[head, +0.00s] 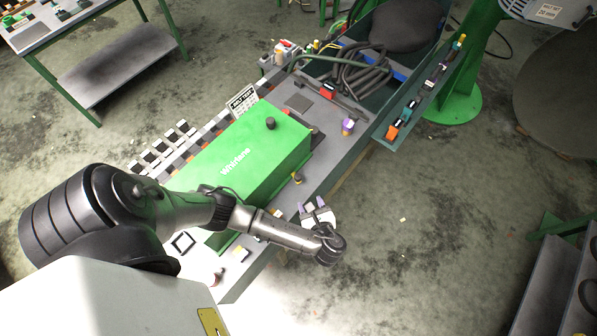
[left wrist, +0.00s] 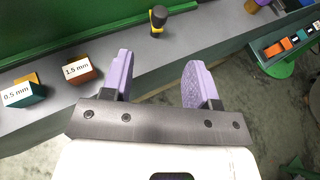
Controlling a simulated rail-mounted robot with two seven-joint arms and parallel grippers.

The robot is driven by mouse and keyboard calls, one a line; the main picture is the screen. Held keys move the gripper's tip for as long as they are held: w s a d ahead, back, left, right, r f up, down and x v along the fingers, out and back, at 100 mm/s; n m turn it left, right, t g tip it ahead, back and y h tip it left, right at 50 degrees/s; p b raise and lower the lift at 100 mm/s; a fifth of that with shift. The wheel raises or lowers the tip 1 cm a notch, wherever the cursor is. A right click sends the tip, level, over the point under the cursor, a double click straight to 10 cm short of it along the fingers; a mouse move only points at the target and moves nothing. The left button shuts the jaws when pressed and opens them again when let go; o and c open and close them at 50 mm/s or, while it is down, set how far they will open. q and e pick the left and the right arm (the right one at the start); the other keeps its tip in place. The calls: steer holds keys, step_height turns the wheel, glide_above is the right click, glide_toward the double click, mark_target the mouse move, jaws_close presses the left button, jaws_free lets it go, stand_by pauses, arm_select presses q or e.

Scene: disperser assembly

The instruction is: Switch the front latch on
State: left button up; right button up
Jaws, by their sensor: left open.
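A small yellow and black piece (head: 297,178) that looks like the front latch stands at the front side of the green Whirlane box (head: 235,155). It also shows upright in the left wrist view (left wrist: 158,20), at the top centre. My left gripper (head: 314,203) has purple fingers, spread apart and empty. It is just in front of the bench's front edge, near the latch but apart from it. In the left wrist view the latch lies beyond the two fingertips (left wrist: 158,78), between their lines. Whether the latch is on or off I cannot tell. My right gripper is out of view.
Blocks marked 0.5 mm (left wrist: 22,92) and 1.5 mm (left wrist: 80,70) sit on the bench, left of the gripper. A purple and yellow piece (head: 347,126) stands farther along. Black hoses (head: 362,72) lie in a bin at the back.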

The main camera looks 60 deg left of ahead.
mark_target(299, 178)
arm_select(q)
steer(key=x, duration=1.2)
steer(key=shift+w+p, duration=0.1)
steer(key=shift+p, duration=0.2)
steer(key=shift+x, duration=0.9)
steer(key=c, duration=0.9)
steer(key=shift+w+d+n+g+p, duration=0.15)
steer(key=shift+n+g+p, duration=0.45)
steer(key=shift+n+g, duration=1.1)
steer(key=shift+g, duration=0.4)
